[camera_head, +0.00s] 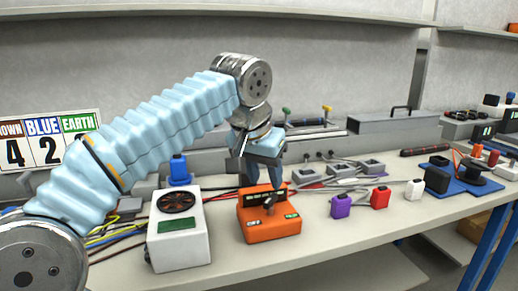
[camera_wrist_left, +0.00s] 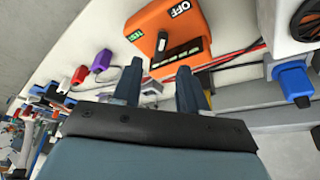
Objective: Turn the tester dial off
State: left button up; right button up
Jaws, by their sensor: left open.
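The tester is an orange box (camera_head: 270,225) on the bench, in the middle of the head view. It also shows upside down at the top of the left wrist view (camera_wrist_left: 205,32). Its dial is a black knob (camera_wrist_left: 160,42) with a white mark. An OFF label (camera_wrist_left: 180,9) and a green TEST label (camera_wrist_left: 135,35) are on the same face. I cannot tell for sure which label the dial points to. My left gripper (camera_head: 262,186) is open and empty, pointing down just above and behind the dial. Its two fingers (camera_wrist_left: 158,80) are apart, with nothing between them. My right gripper is out of view.
A white box with a black round fan grille (camera_head: 177,204) stands close left of the tester. Purple (camera_head: 341,206), red (camera_head: 380,198) and white (camera_head: 414,189) small blocks stand to the right. Cables run behind. The bench front (camera_head: 330,236) is clear.

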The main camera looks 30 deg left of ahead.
pick_arm(q)
jog(key=v, duration=0.7)
jog(key=shift+r, duration=0.25)
jog(key=shift+s, duration=0.1)
